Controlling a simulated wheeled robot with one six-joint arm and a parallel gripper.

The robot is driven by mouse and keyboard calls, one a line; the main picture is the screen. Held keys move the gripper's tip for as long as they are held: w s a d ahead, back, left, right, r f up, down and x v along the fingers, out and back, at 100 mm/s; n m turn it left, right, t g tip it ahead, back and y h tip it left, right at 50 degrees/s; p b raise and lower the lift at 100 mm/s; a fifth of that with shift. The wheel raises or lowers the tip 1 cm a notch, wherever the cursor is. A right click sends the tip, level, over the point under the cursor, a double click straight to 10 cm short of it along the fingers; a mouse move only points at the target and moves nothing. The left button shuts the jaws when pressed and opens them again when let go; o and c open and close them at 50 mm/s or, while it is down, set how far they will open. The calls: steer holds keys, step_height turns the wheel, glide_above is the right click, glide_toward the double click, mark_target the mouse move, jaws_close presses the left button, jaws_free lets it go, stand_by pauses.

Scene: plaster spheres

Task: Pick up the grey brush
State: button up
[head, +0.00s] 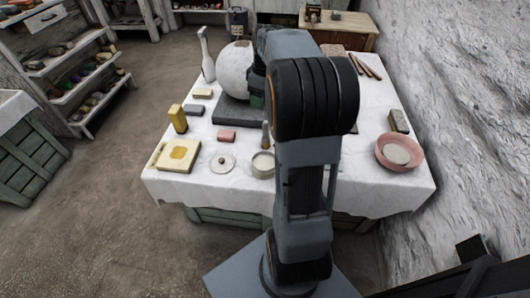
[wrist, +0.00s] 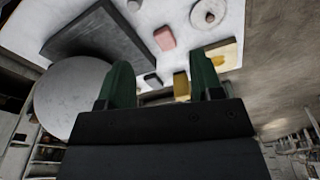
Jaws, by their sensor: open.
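A small upright grey thing with a brownish lower end (head: 266,135) stands on the white cloth behind a pale cup (head: 263,165); it looks like the grey brush, but I cannot be sure. My arm stands just to its right. My gripper (wrist: 163,75) is open, with two green fingers and nothing held between them. In the head view the gripper is mostly hidden behind my arm, near the white sphere (head: 235,68). The wrist view shows a pink block (wrist: 164,38) and a dark grey block (wrist: 153,80) beyond the fingers.
The sphere rests on a dark slab (head: 232,112). A yellow block (head: 178,118), yellow tray (head: 179,155), round lid (head: 222,162) and white bottle-like thing (head: 207,58) stand left. A pink bowl (head: 382,154) and grey-brown block (head: 399,121) are right, near the rough wall (head: 460,100).

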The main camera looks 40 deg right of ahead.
steer(key=n+b, duration=0.1)
steer(key=b, duration=0.1)
glide_toward(265, 128)
steer(key=f, duration=0.1)
steer(key=f+b, duration=0.1)
steer(key=f, duration=0.1)
steer(key=w+f+b, duration=0.1)
steer(key=f, duration=0.1)
steer(key=shift+w+d+f, duration=0.1)
steer(key=shift+d, duration=0.25)
steer(key=shift+w+a+f+b, duration=0.15)
steer(key=shift+f+b, duration=0.55)
steer(key=shift+f, duration=0.85)
steer(key=shift+w+a+f+b, duration=0.1)
steer(key=shift+w+f+b, duration=0.15)
steer(key=shift+f+b, duration=0.9)
steer(key=shift+f+p, duration=0.35)
steer(key=shift+p, duration=0.1)
steer(key=shift+c, duration=0.2)
steer(key=c, duration=1)
steer(key=shift+o, duration=0.2)
steer(key=shift+r, duration=0.15)
